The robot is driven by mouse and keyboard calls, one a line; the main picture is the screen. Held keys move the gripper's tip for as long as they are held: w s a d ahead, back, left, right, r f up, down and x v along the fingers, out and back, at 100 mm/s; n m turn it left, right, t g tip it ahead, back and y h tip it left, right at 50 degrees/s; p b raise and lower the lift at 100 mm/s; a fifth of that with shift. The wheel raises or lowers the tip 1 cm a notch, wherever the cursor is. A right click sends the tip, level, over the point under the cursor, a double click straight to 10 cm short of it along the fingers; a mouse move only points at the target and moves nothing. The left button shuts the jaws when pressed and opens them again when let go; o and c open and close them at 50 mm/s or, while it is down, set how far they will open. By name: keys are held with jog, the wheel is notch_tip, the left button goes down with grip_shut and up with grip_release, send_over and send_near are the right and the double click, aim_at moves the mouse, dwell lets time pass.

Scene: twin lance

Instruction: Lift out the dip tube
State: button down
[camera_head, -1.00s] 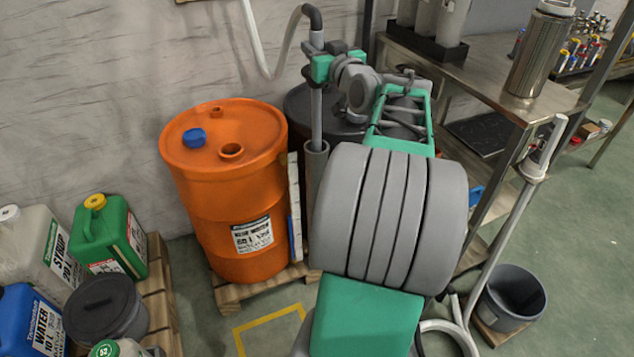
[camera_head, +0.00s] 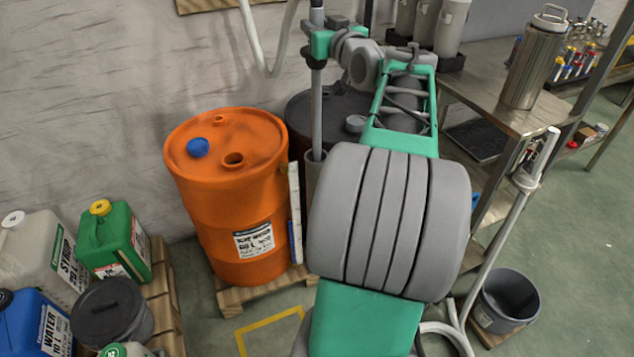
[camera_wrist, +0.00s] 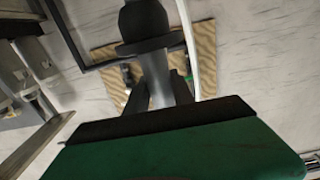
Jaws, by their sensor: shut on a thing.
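The dip tube (camera_head: 316,110) is a slim grey upright pipe; its top runs past the upper edge of the head view. Its lower end goes into the mouth of a wider grey upright sleeve (camera_head: 314,172) beside the orange drum, so that end is hidden. My gripper (camera_head: 323,44) is shut around the upper part of the tube, well above the sleeve. In the wrist view the tube (camera_wrist: 156,76) shows between my dark fingers (camera_wrist: 158,92), with a black fitting (camera_wrist: 144,25) at its end.
An orange drum (camera_head: 225,205) with a blue cap and an open hole stands left of the sleeve. A dark drum (camera_head: 300,112) is behind. A pale hose (camera_head: 266,60) hangs left of the tube. A steel bench (camera_head: 490,90) stands right; canisters (camera_head: 120,240) stand lower left.

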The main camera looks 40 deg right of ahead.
notch_tip(320, 180, up, 14)
jog(key=p, duration=0.6)
jog(key=shift+f+p, duration=0.25)
jog(key=shift+p, duration=0.15)
